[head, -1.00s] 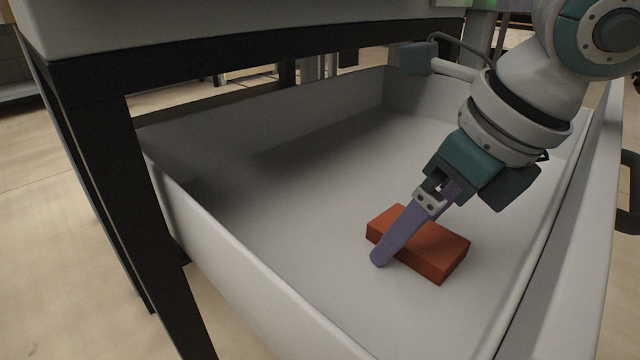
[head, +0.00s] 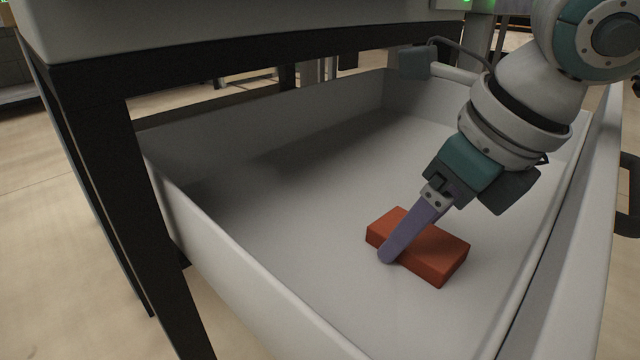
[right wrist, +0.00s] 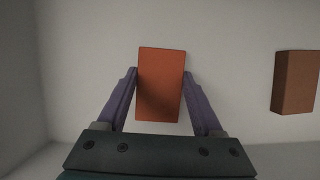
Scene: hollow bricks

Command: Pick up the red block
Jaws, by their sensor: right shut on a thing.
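The red block (head: 434,255) lies on the floor of the white drawer (head: 290,210), toward its near right part. My right gripper (head: 395,244) reaches down to it, with one purple finger against the near long side and the other hidden behind. In the right wrist view, the red block (right wrist: 161,85) sits between the two fingers of the gripper (right wrist: 160,74), which is shut on it. The block appears to rest on the drawer floor. My left gripper is not in view.
A second, browner block (right wrist: 295,82) lies to the right in the right wrist view; I cannot make it out in the head view. The drawer walls surround the block. A dark table frame (head: 130,190) stands at the left. The drawer's left and middle floor is clear.

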